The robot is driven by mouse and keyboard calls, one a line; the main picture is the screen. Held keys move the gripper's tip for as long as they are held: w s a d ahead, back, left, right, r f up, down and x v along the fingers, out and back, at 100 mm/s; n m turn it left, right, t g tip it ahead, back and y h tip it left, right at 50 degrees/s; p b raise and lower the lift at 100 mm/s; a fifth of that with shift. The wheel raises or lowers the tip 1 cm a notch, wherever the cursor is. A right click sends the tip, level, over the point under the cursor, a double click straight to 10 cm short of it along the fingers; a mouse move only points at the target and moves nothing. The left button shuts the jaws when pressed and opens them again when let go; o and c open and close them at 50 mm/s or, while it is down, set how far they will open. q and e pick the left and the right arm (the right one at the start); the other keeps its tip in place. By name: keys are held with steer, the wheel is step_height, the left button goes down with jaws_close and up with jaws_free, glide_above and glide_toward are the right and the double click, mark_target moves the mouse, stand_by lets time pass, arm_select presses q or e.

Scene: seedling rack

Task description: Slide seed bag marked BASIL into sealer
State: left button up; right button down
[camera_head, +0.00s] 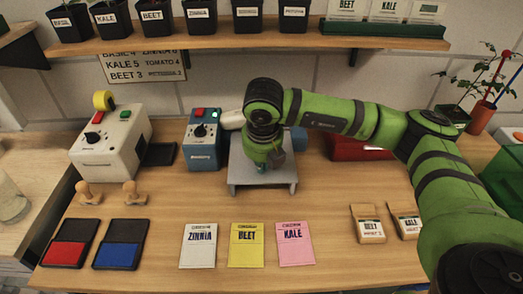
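No bag that I can read as BASIL shows. Two small kraft bags with white labels stand at the right, a left one (367,225) and a right one (405,220); their labels are too small to read surely. My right gripper (262,168) points down over a grey raised platform (240,183), and its fingers are mostly hidden by its own wrist. I cannot tell whether it holds anything. A blue machine (203,155) with a dial and buttons stands left of the platform. A white machine (100,145) with a yellow roll stands farther left. I cannot tell which is the sealer. My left gripper is out of view.
Flat ZINNIA (198,247), BEET (246,247) and KALE (296,245) packets lie in front. Red (65,253) and blue (117,255) ink pads and two stamps (135,194) are at left. A red object (345,150) sits behind my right arm. A shelf (265,43) of pots hangs above.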

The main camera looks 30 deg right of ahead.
steer(key=shift+w+d+r+p, duration=0.1)
steer(key=shift+w+d+p, duration=0.25)
steer(key=shift+w, duration=0.5)
steer(key=shift+w+d, duration=0.2)
steer(key=shift+w, duration=0.2)
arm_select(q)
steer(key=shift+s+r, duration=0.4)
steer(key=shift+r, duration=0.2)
arm_select(e)
steer(key=shift+f, duration=0.2)
steer(key=shift+w+d+f+b, duration=0.1)
steer(key=shift+w+d+b, duration=0.1)
steer(key=shift+w+b, duration=0.3)
steer(key=shift+w+d+f+b, duration=0.1)
steer(key=shift+w+d+b, duration=0.1)
steer(key=shift+w+b, duration=0.25)
steer(key=shift+w+d+r, duration=0.1)
steer(key=shift+w+r, duration=0.05)
steer(key=shift+w, duration=0.05)
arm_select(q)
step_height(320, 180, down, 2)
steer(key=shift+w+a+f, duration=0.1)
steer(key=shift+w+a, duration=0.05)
arm_select(e)
steer(key=shift+r, duration=0.2)
steer(key=shift+d, duration=0.1)
